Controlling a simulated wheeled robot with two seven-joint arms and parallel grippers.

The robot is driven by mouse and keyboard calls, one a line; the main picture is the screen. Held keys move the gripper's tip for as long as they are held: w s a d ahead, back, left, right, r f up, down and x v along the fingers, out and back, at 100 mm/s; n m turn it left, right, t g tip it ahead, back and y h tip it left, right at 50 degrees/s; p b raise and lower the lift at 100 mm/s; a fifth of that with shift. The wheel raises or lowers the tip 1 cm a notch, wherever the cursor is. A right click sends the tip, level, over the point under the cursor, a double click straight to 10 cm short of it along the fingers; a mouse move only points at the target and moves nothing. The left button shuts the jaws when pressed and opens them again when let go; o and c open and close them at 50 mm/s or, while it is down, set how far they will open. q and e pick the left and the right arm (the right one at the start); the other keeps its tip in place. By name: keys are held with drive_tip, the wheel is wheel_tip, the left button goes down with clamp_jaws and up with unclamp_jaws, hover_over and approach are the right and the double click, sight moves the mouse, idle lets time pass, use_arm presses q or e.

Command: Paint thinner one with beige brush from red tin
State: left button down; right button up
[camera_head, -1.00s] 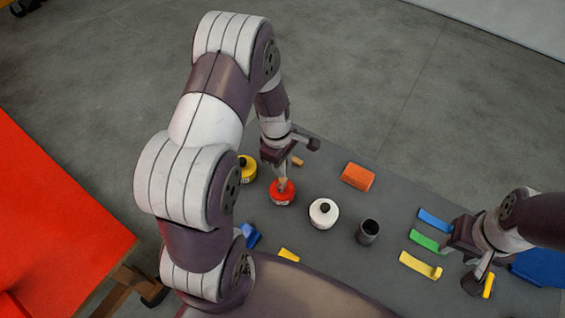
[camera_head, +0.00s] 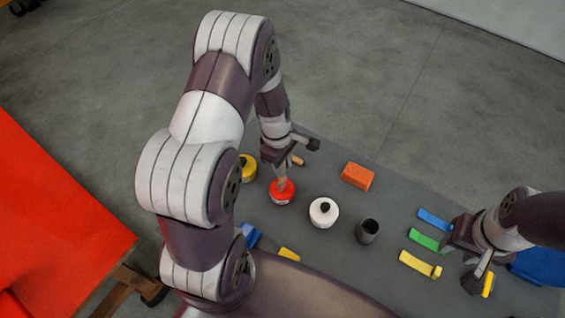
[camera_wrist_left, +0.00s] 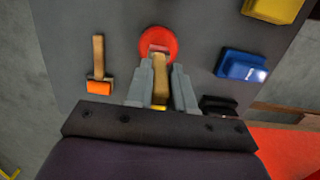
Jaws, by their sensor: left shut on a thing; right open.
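My left gripper (camera_head: 279,168) is shut on the beige brush (camera_wrist_left: 160,92), gripping its handle. The brush points down with its tip at the red tin (camera_head: 282,194); the tin also shows in the left wrist view (camera_wrist_left: 172,38). I cannot tell how deep the tip sits. A blue block (camera_head: 249,236) and a yellow block (camera_head: 289,254) lie near my body; the left wrist view shows the blue block (camera_wrist_left: 243,66) and the yellow one (camera_wrist_left: 272,9) to the right of the tin. I cannot tell which is thinner. My right gripper (camera_head: 465,258) is open at the right.
A yellow tin (camera_head: 247,168), a white tin (camera_head: 323,214), a dark cup (camera_head: 367,232) and an orange block (camera_head: 357,177) stand on the grey table. An orange-headed brush (camera_wrist_left: 98,62) lies beside the red tin. Blue, green (camera_head: 427,240) and yellow strips lie near my right gripper.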

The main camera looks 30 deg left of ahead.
idle(0.3)
use_arm(q)
wheel_tip(320, 180, up, 7)
drive_tip(key=p, duration=0.7)
idle(0.5)
